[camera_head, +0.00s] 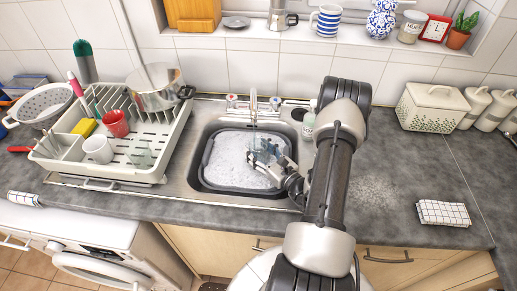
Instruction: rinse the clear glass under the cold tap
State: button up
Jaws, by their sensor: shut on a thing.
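The sink (196,168) holds a dark-rimmed basin (207,152) full of white suds. The tap (253,95) stands behind it, with a red-marked knob (231,101) on the left and a blue-marked knob (275,102) on the right. My gripper (266,158) is over the right part of the basin, just in front of and below the spout. It is shut on a small see-through, bluish thing, seemingly the clear glass (268,147). Its outline and tilt are hard to make out. A thin pale line below the spout may be water; I cannot tell.
A dish rack (150,178) on the left holds a red mug (115,123), a white mug (98,149) and a steel pot (158,88). A bottle (309,122) stands right of the tap. A checked cloth (443,213) lies on the right counter, which has free room around it.

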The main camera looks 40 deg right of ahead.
jog(key=shift+s+a, duration=1.6)
jog(key=shift+a, duration=0.05)
jog(key=shift+r, duration=0.1)
jog(key=s+a+r+p, duration=0.3)
jog(key=r, duration=0.1)
jog(key=shift+s+a, duration=0.25)
dwell(0.4)
dwell(1.1)
notch_tip(320, 180, up, 7)
jog(key=p, duration=0.5)
jog(key=w+a+n+g+y+b, duration=0.1)
jog(key=w+a+n+y+b, duration=0.2)
jog(key=a, duration=0.7)
jog(key=w+a+f+n+g+y+b, duration=0.1)
jog(key=w+a+n+y+b, duration=0.2)
jog(key=w+a+y, duration=0.4)
jog(key=w+a, duration=0.1)
jog(key=a, duration=0.3)
jog(key=shift+a+n+b, duration=0.3)
jog(key=shift+b, duration=0.05)
